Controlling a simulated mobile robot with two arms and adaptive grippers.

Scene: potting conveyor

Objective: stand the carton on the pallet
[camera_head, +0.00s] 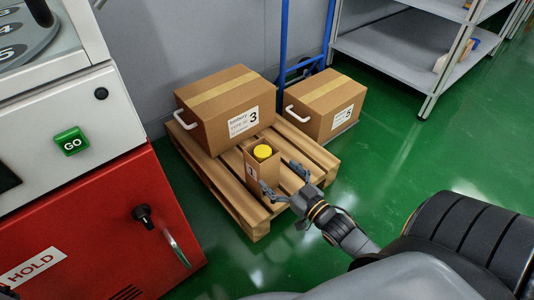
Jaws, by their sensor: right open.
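My right gripper (282,181) is open at the carton's front right side, low over the pallet slats. One finger overlaps the carton's lower edge in the picture, and I cannot tell whether it touches. The other finger is to the right of the carton. My left gripper is not in view.
A large box marked 3 (222,105) sits on the pallet behind the carton. A box marked 5 (325,105) rests at a blue hand truck (284,50). A red and white machine (85,225) stands left. Grey shelves (395,60) stand back right. Green floor is clear right of the pallet.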

